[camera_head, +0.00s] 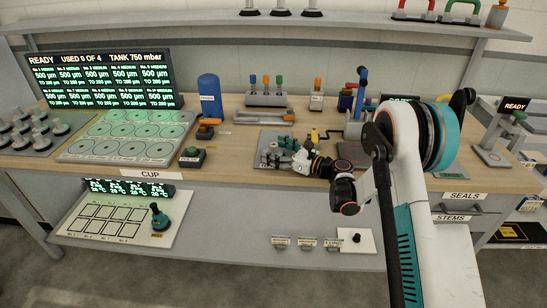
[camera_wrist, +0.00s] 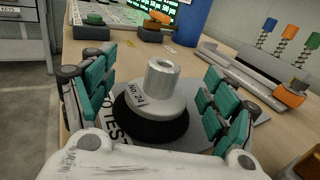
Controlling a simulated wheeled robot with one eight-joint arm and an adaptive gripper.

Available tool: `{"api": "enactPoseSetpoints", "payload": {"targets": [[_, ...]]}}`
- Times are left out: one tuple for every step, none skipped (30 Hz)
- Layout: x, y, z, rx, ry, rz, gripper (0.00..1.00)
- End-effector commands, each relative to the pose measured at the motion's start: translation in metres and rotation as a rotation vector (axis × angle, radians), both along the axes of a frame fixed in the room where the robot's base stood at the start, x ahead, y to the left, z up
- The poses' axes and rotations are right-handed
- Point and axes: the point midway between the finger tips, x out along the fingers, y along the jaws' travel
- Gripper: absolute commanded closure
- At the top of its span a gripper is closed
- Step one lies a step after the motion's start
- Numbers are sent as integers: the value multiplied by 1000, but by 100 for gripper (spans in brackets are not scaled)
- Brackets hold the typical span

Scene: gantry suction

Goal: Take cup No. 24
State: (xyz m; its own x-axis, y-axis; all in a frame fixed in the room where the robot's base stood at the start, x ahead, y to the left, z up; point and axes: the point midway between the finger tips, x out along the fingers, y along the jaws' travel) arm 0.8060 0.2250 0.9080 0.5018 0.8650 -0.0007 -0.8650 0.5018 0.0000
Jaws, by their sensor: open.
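Cup No. 24 (camera_wrist: 150,107) is a grey-white suction cup with a metal neck, a black rubber skirt and a "No. 24" tag. In the wrist view it stands upright between my open fingers, on a grey plate (camera_wrist: 198,140) with partly hidden lettering. My gripper (camera_wrist: 155,100) is open with green-padded fingers on both sides of the cup; I see gaps and no clear contact. In the head view my gripper (camera_head: 300,158) is low over the grey mat (camera_head: 268,137) on the bench, and the cup is hard to tell apart from the clutter there.
A board of round pads (camera_head: 125,137) and a blue tank (camera_head: 209,96) stand to the left. A green-button box (camera_head: 191,157) is nearer. A rack with coloured plungers (camera_head: 266,98) stands behind. Bare wood (camera_head: 228,150) lies left of the mat.

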Motion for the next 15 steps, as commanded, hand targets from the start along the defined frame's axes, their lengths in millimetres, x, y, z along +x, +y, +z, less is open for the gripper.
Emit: {"api": "enactPoseSetpoints", "payload": {"targets": [[2,3,-1,0,0,0,21],[2,3,0,0,0,0,21],[3,4,0,0,0,-1,21],[3,4,0,0,0,-1,21],[3,3,1,0,0,-1,21],[2,3,1,0,0,-1,21],[2,3,1,0,0,-1,21],[2,3,1,0,0,-1,25],[2,3,1,0,0,-1,34],[2,3,1,0,0,-1,41],[2,3,1,0,0,-1,48],[2,3,1,0,0,-1,57],[2,3,1,0,0,0,64],[2,3,1,0,0,0,70],[2,3,1,0,0,0,71]]}}
